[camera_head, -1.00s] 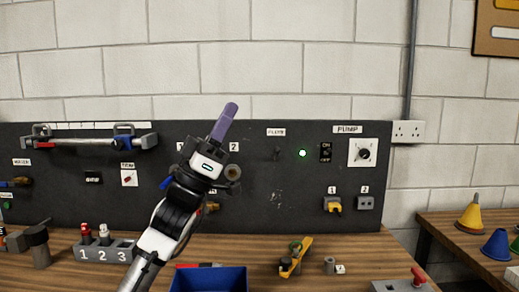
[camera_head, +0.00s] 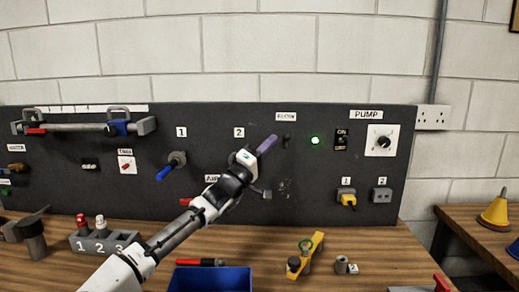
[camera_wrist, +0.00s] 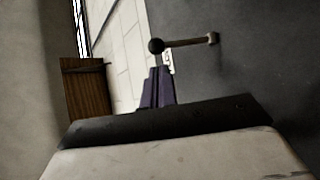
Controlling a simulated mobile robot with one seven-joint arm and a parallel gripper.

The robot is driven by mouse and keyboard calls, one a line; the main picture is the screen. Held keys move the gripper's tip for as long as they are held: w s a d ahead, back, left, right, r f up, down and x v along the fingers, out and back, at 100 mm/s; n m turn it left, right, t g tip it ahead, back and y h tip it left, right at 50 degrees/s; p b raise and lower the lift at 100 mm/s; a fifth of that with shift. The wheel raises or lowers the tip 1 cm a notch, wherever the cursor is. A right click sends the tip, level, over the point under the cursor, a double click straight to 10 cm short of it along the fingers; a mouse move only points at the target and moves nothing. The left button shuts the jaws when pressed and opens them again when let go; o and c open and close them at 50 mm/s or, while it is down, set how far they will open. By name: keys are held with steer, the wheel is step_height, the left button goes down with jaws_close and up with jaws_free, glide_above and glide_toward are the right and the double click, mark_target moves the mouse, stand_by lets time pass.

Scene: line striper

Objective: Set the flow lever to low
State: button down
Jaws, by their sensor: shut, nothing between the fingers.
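The flow lever (camera_head: 286,143) is a small dark lever on the black panel, below a white label (camera_head: 286,116) that seems to read FLOW. In the wrist view it has a round dark knob (camera_wrist: 157,45) on a thin rod that sticks out from the panel. My gripper (camera_head: 270,141) has purple fingers, shut and empty, just left of the lever in the head view. In the wrist view the fingertips (camera_wrist: 160,72) are just short of the knob, with a small apparent gap. I cannot tell the lever's exact setting.
Right of the lever are a green light (camera_head: 315,141), an on/off switch (camera_head: 341,139) and the pump dial (camera_head: 383,141). A blue-handled valve (camera_head: 172,165) is to the left. A blue bin (camera_head: 211,279) and a yellow tool (camera_head: 306,254) lie on the bench below.

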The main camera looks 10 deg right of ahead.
mark_target(286, 142)
steer(key=shift+p+x, duration=0.35)
steer(key=shift+x, duration=1.2)
